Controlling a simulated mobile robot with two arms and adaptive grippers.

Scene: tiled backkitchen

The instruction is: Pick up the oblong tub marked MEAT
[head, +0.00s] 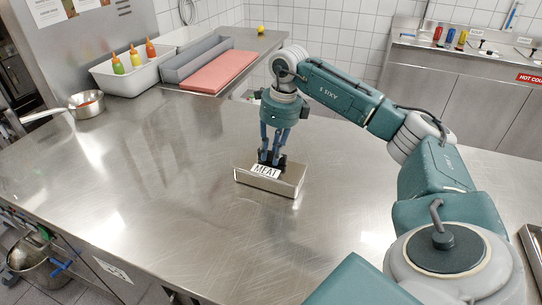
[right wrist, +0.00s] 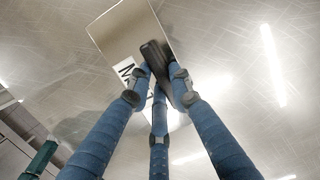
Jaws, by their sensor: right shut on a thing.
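The oblong metal tub marked MEAT (head: 268,184) stands on the steel counter in the middle of the head view. A white label with black letters shows on its near upper edge. In the right wrist view the tub (right wrist: 116,32) lies under my fingers, its label partly hidden. My right gripper (head: 271,158) comes down from above and is shut on the tub, its dark fingertips at the label side. The fingertips also meet at the tub in the right wrist view (right wrist: 157,66). I cannot tell whether the tub is clear of the counter. My left gripper is not in view.
A white bin (head: 118,79) with several sauce bottles, a grey tray (head: 197,58) and a red board (head: 212,72) are at the back left. A saucepan (head: 86,104) stands at the left. The counter (head: 150,200) around the tub is clear.

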